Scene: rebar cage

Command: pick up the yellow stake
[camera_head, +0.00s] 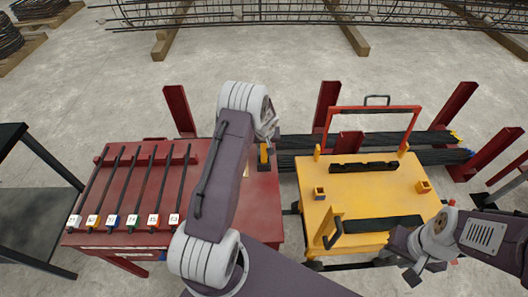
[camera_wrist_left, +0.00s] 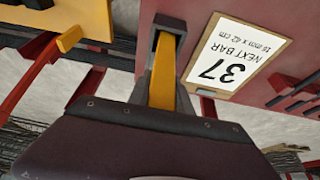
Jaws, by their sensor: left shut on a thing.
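The yellow stake (camera_wrist_left: 162,75) runs down from a dark bracket (camera_wrist_left: 168,24) on the red bench in the left wrist view, and its lower end disappears behind my gripper's dark body. In the head view it is a small yellow piece (camera_head: 264,153) at the bench's right side. My left gripper (camera_head: 266,137) is at the stake and shut on it; my arm partly hides it in the head view. The stake's top still lies within the bracket. My right gripper (camera_head: 424,272) is beside the front right of the yellow cart, fingers apart and empty.
The red bench (camera_head: 257,215) carries several dark bars with coloured tags. A card (camera_wrist_left: 236,58) reading "37 NEXT BAR" is beside the bracket. The yellow cart (camera_head: 370,192) stands right of the bench, before dark bars on red posts. A rebar cage (camera_head: 290,14) lies behind.

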